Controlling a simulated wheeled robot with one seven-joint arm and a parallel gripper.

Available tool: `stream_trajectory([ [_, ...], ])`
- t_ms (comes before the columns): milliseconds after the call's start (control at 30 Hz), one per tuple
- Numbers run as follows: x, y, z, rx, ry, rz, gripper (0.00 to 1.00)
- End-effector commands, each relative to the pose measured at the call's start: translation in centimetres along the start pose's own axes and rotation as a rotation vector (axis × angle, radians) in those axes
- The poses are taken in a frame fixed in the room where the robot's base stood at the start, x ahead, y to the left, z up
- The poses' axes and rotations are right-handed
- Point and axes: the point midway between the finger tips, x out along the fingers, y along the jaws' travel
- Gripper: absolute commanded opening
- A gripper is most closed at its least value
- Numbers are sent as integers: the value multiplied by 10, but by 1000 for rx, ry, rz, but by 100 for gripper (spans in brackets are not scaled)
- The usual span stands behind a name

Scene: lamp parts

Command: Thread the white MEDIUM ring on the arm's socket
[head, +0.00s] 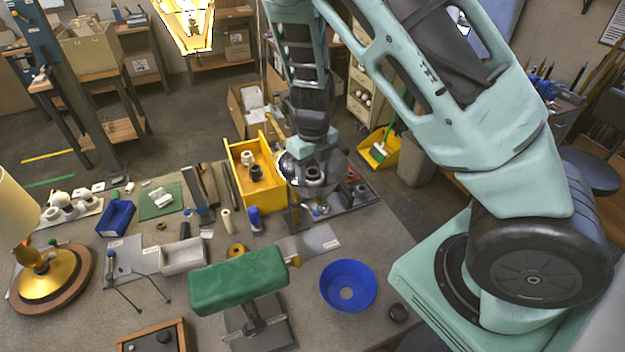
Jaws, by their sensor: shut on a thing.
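My gripper (310,208) points down over the right back of the grey workbench, just right of the yellow bin. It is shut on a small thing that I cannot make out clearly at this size. My own wrist hides most of what lies under and behind it. I cannot tell the white medium ring apart for sure, nor the arm's socket. A pale ring-like part (247,157) shows in the yellow bin (273,196), beside a dark one (256,172).
A green padded stand (238,281) and a blue bowl (348,287) stand at the front. A brass lamp (42,264) stands at the far left. A grey tray (183,256), a blue bin (116,218) and a thin-legged stand (112,265) crowd the left.

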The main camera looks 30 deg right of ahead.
Motion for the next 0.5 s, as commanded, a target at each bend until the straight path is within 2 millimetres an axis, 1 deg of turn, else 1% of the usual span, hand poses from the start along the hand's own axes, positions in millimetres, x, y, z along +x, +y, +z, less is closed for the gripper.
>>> stream_trajectory([
  [100,1,0,0,195,1,-2,18],
  [200,1,0,0,316,0,-1,19],
  [300,1,0,0,377,0,0,19],
  [500,1,0,0,387,0,1,19],
])
